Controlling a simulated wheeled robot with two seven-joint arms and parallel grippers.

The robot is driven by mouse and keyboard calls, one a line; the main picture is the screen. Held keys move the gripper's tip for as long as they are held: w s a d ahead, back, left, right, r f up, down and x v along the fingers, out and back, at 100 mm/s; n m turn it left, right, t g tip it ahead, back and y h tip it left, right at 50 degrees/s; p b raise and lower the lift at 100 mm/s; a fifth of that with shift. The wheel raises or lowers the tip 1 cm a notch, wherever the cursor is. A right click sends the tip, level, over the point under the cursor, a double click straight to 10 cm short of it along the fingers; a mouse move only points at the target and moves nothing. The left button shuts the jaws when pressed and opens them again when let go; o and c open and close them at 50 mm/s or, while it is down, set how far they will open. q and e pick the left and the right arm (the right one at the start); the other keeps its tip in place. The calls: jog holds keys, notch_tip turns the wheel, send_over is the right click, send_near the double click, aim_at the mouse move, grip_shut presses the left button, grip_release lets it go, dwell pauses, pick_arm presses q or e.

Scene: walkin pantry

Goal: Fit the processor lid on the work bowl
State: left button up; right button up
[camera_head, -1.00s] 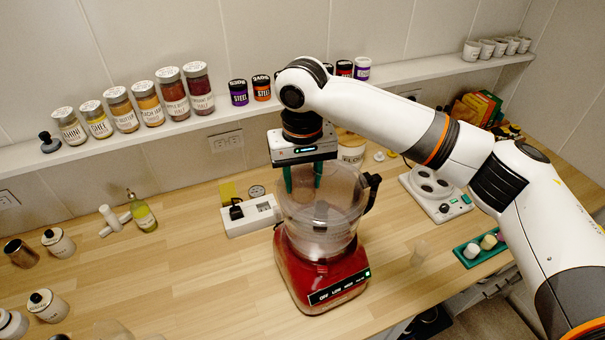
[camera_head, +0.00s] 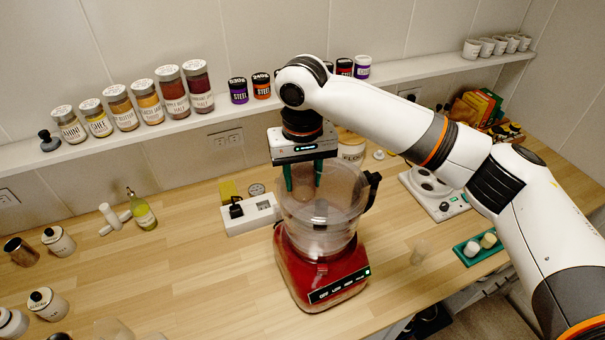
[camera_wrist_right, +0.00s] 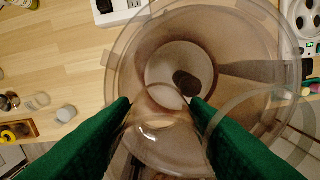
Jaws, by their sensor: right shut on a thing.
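The food processor has a red base (camera_head: 318,272) on the wooden counter, with a clear work bowl (camera_head: 318,236) upright on it. The bowl's dark handle (camera_head: 372,190) points right. My right gripper (camera_head: 303,190) points down over the bowl's top, its green fingers at the rim's level. In the wrist view the right gripper (camera_wrist_right: 160,108) is shut on the clear processor lid (camera_wrist_right: 125,75), by its raised tube between the fingers. The lid lies over the bowl; clear plastic overlaps, so I cannot tell whether it is seated. My left gripper is out of view.
A white power strip (camera_head: 250,213) stands left of the processor, close to it. A white appliance (camera_head: 433,192) and a green tray (camera_head: 478,248) are at the right. A small clear cup (camera_head: 420,252) stands near the base.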

jog(key=shift+f, duration=1)
jog(key=o, duration=1.2)
jog(key=shift+r, duration=0.3)
notch_tip(320, 180, up, 11)
jog(key=b, duration=0.3)
jog(key=shift+r, duration=0.2)
